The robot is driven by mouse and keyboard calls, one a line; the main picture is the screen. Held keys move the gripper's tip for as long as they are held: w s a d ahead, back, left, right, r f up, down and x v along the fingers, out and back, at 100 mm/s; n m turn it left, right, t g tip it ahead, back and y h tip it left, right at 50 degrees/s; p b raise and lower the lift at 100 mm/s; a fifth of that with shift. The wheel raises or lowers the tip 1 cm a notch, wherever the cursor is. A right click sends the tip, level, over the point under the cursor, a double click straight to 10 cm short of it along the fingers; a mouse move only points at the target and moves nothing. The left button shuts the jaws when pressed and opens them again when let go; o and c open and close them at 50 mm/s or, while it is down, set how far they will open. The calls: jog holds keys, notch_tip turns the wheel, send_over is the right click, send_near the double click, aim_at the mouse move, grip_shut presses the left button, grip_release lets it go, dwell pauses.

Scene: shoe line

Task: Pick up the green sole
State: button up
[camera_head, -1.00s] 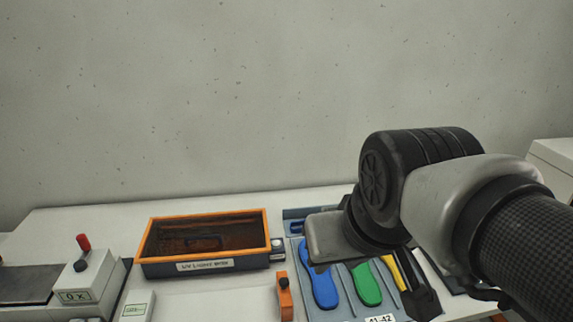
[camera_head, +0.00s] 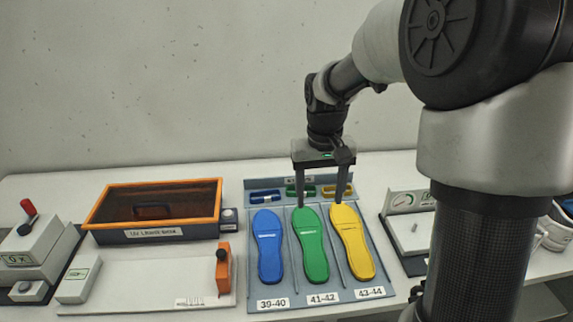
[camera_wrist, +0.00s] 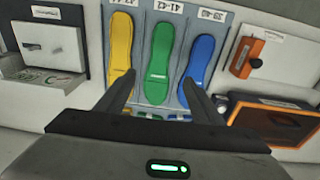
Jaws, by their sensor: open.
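The green sole (camera_head: 311,246) lies in the middle slot of a grey-blue rack (camera_head: 384,279), above the label 41-42. A blue sole (camera_head: 268,244) lies to its left and a yellow sole (camera_head: 352,242) to its right. My gripper (camera_head: 319,204) is open and empty, pointing down over the far end of the rack. Its fingers show near the far ends of the green and yellow soles. In the wrist view the green sole (camera_wrist: 160,62) lies between and beyond my two fingertips. I cannot tell the height of the fingertips above it.
An orange-rimmed box (camera_head: 155,234) stands left of the rack, with an orange clamp-like part (camera_head: 223,270) on a white plate in front. A gauge device (camera_head: 408,225) stands at the right. Thin dividers separate the slots.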

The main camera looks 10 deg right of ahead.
send_over(314, 250)
notch_tip(314, 250, down, 4)
jog(key=shift+g, duration=0.3)
notch_tip(314, 250, down, 11)
jog(key=shift+a, duration=0.15)
jog(key=shift+f, duration=3)
jog(key=shift+c, duration=0.2)
jog(key=shift+r, duration=0.1)
jog(key=c, duration=0.9)
